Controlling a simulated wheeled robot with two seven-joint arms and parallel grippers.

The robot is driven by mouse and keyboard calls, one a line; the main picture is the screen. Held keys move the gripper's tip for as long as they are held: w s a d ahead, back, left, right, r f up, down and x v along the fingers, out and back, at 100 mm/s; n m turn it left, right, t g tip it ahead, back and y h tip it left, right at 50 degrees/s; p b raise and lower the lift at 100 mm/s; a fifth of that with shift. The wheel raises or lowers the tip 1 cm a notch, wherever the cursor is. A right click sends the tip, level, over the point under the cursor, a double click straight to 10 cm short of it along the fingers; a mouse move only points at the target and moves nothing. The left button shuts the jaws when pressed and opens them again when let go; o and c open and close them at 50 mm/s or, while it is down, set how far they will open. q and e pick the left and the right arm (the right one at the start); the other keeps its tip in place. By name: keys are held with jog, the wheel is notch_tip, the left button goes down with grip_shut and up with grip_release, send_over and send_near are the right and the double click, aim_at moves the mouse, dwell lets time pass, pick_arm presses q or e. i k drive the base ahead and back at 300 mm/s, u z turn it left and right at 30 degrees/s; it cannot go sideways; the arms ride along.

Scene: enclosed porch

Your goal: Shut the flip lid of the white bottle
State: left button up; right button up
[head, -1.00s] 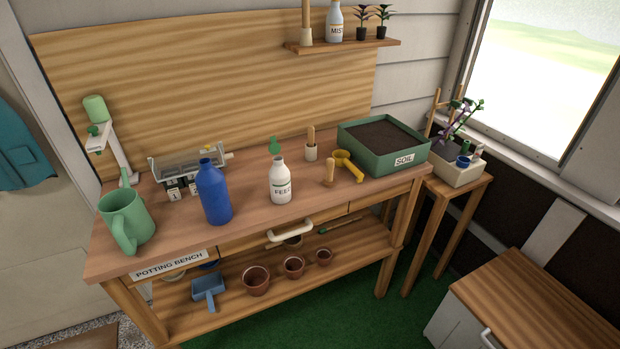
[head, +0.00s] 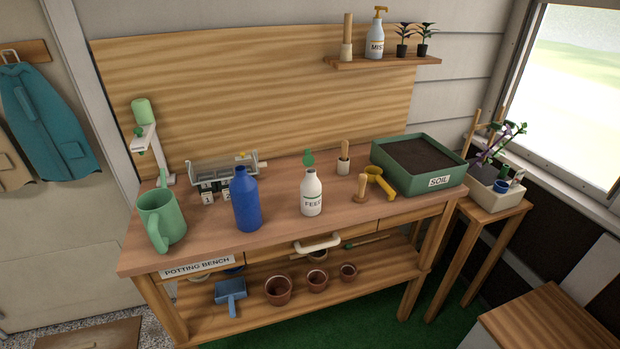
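The white bottle (head: 311,194), labelled FEED, stands upright near the middle of the potting bench top (head: 280,219). Its green flip lid (head: 308,158) stands up open above the bottle's neck. A blue bottle (head: 246,200) stands upright to its left, apart from it. Neither of my grippers shows in the head view.
A green watering can (head: 160,219) stands at the bench's left end. A wooden-handled tool (head: 361,190), a yellow scoop (head: 380,181) and the green soil tray (head: 418,166) are to the right. A white drawer handle (head: 317,243) sticks out in front. Bench top before the white bottle is clear.

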aim_at(308, 160)
jog(key=z, duration=2.2)
jog(key=k, duration=1.1)
jog(key=u, duration=1.55)
jog(key=i, duration=0.5)
jog(key=u, duration=0.05)
